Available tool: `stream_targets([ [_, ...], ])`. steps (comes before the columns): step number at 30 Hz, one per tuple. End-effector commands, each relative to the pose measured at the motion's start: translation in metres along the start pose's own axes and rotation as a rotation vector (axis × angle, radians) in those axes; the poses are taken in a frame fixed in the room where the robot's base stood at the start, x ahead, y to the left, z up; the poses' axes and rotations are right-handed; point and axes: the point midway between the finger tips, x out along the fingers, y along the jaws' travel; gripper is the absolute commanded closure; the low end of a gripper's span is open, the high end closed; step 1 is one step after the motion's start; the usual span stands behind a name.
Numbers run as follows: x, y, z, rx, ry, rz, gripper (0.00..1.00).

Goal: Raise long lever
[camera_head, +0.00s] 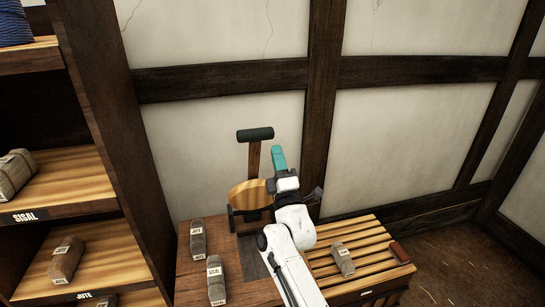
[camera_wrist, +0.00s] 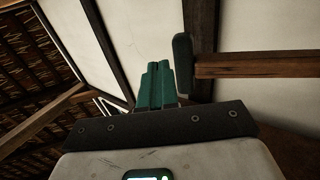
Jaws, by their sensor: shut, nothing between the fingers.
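The long lever has a brown wooden shaft (camera_head: 254,158) topped by a dark green crosswise grip (camera_head: 255,134). It stands roughly upright above a round wooden piece (camera_head: 247,197) on the bench. My gripper (camera_head: 278,153), with teal fingers, is just right of the shaft, its tips a little below the grip. The fingers are shut and empty. In the wrist view my gripper (camera_wrist: 157,68) points away, with the grip (camera_wrist: 183,62) and shaft (camera_wrist: 260,65) close on its right. Whether they touch is unclear. My arm hides part of the lever's base.
The wooden bench (camera_head: 245,292) holds labelled bundles (camera_head: 197,240), (camera_head: 216,278), and another bundle (camera_head: 343,259) lies on its slatted right part (camera_head: 365,290). A shelf unit (camera_head: 115,130) stands left. A timber-framed wall (camera_head: 225,82) is behind. Open floor (camera_head: 470,270) lies right.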

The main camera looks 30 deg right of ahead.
Motion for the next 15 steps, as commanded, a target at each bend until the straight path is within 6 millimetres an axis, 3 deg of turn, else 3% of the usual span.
stream_targets([
  [15, -0.076, 0.017, -0.002, 0.001, 0.003, -0.001, 1.00],
])
